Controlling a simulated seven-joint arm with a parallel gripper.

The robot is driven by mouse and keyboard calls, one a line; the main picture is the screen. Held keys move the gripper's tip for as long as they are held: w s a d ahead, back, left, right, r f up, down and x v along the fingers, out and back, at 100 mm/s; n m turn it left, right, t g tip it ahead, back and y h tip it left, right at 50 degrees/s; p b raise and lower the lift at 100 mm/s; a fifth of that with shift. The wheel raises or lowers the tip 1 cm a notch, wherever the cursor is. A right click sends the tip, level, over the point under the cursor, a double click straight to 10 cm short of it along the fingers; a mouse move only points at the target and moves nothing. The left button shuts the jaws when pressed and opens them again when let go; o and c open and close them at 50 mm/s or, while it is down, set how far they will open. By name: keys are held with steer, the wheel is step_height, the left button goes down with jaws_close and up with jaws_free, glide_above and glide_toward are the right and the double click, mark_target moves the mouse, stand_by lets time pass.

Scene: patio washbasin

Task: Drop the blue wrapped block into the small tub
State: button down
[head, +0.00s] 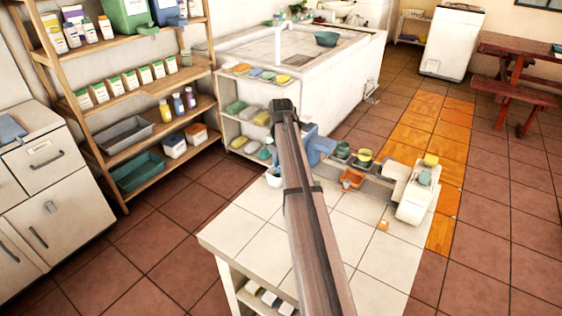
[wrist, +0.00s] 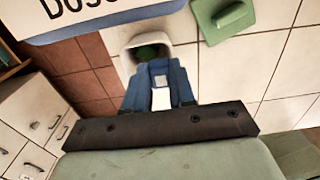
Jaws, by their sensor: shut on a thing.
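The blue wrapped block (wrist: 161,70), with a pale label patch, is between the fingertips of my gripper (wrist: 159,90) in the wrist view. My gripper is shut on it. The small white tub (wrist: 189,54) shows just beyond the block, with something green inside; the block overlaps its near side in the picture. I cannot tell the height between them. In the head view a small white tub (head: 273,181) stands on the tiled table left of my arm. My arm hides the fingertips and block there.
The white tiled table (head: 250,238) holds a white dispenser (head: 412,200), green and yellow bowls (head: 362,160) and an orange holder (head: 352,179). A blue-edged white panel with large lettering (wrist: 85,14) is close in the wrist view. A green object (wrist: 224,20) lies right of the tub.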

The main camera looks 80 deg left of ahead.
steer(key=c, duration=0.9)
jaws_free()
steer(key=shift+o, duration=0.2)
steer(key=shift+r, duration=0.1)
step_height(320, 180, up, 14)
steer(key=shift+f, duration=0.2)
